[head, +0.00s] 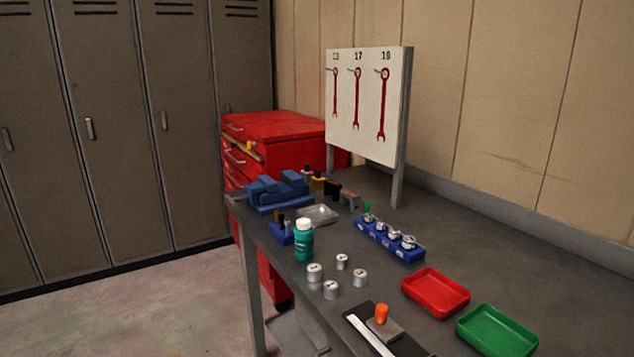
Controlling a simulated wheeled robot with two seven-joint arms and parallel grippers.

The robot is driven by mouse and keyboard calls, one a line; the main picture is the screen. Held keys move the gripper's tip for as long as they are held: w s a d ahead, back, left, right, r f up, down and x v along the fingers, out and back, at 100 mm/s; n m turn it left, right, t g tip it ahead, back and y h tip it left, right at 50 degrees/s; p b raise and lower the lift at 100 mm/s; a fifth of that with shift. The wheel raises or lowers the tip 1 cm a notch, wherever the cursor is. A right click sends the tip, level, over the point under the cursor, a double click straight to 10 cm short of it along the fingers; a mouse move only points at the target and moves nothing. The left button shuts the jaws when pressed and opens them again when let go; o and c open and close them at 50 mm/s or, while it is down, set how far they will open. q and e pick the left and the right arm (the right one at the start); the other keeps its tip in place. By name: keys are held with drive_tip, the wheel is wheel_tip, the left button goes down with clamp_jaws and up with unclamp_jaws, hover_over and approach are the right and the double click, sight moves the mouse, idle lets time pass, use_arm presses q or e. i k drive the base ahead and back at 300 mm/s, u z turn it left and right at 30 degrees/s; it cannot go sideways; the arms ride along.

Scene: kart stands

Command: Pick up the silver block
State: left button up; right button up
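No single thing is plainly the silver block; a few grey or silver things show. A small grey block (350,200) stands towards the back of the workbench, beside dark small items. Several short silver cylinders (331,290) with marked tops stand apart on the bench near the middle. A grey block with an orange knob (382,316) sits by a dark board with a pale metal strip (368,335) at the front edge of the picture. A blue rack (404,250) holds several silver pieces. Neither of my grippers is in view.
The grey workbench (540,285) also carries a green bottle with a white cap (304,242), a blue vise-like fixture (278,190), a metal dish (318,214), a red tray (436,291) and a green tray (497,331). A wrench board (350,130) stands behind. The bench's right side is clear.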

sight(307, 176)
drive_tip(key=k, duration=0.5)
drive_tip(key=u, duration=0.95)
drive_tip(key=i, duration=5.95)
drive_tip(key=z, duration=3)
